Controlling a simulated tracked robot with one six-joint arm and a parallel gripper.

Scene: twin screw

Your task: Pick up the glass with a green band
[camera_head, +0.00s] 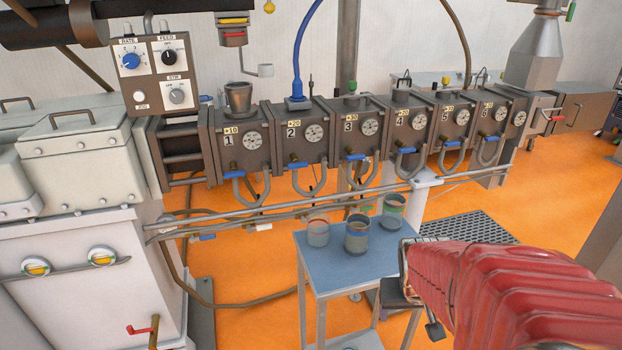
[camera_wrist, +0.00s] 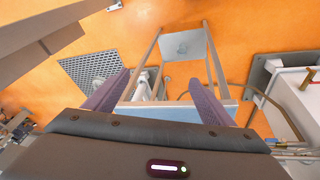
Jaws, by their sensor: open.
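The glass with a green band (camera_head: 392,212) stands upright at the back right of a small blue table (camera_head: 325,271) in the head view. A clear glass with a reddish-brown rim (camera_head: 318,234) stands at the left, and a darker grey cup (camera_head: 356,240) stands between them. My gripper (camera_wrist: 157,95) is open in the wrist view, its two purple fingers wide apart with nothing between them. The blue tabletop's edge (camera_wrist: 185,113) shows beyond the palm. The banded glass cannot be made out in that view. In the head view my red-sleeved arm reaches in from the right, and the fingertips are not clear.
The extruder's numbered barrel blocks (camera_head: 308,140) and pipes run behind the table. A metal cup (camera_head: 238,98) sits on the first block. A dark floor grating (camera_head: 468,227) lies to the right. The table's lower shelf (camera_wrist: 190,42) shows in the wrist view.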

